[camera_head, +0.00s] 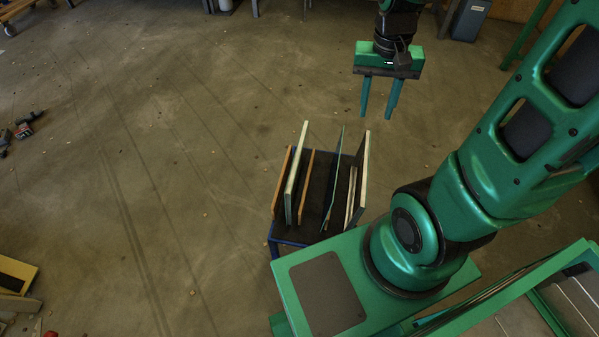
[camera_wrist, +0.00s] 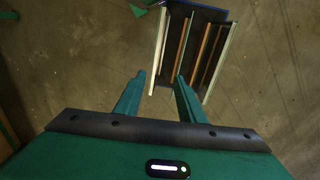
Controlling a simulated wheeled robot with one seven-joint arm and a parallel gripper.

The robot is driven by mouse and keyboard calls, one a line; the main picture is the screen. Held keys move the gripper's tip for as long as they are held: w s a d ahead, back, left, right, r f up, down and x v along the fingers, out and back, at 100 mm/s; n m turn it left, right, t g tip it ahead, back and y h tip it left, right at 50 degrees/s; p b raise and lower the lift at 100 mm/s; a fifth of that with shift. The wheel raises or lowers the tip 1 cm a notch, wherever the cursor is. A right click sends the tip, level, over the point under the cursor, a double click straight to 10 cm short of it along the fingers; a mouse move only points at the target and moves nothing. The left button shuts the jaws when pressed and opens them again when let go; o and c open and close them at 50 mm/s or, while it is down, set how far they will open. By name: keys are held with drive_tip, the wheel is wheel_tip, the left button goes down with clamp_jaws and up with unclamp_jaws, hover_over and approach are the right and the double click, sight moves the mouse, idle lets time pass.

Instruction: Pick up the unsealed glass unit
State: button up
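Several upright panels stand in a low dark rack (camera_head: 316,205) on the floor. They include a pale-edged panel (camera_head: 296,172), a thin blue-green pane (camera_head: 334,180) and another pale-edged panel (camera_head: 362,180) at the right. I cannot tell which one is the unsealed glass unit. My gripper (camera_head: 380,112) is open and empty, above and beyond the rack, with its two green fingers pointing down. In the wrist view, the fingers of my gripper (camera_wrist: 160,76) are apart, with the rack (camera_wrist: 205,12) beyond their tips and a pale-edged panel (camera_wrist: 158,50) nearest the gap.
Brown slats (camera_head: 306,186) stand among the panels. Tools (camera_head: 24,128) lie on the floor at far left, and a yellow-edged box (camera_head: 15,276) is at lower left. A grey bin (camera_head: 470,20) stands at the back. The floor left of the rack is mostly clear.

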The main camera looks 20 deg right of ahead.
drive_tip(key=w+a+f, duration=0.6)
drive_tip(key=w+f, duration=0.1)
drive_tip(key=w, duration=0.1)
approach(298, 153)
drive_tip(key=shift+s+d+f+y, duration=0.2)
drive_tip(key=shift+d+f+y, duration=0.1)
drive_tip(key=shift+d, duration=0.2)
wheel_tip(298, 153, down, 5)
drive_tip(key=shift+a, duration=0.15)
drive_tip(key=shift+w+f, duration=0.1)
drive_tip(key=shift+f, duration=2.85)
clamp_jaws()
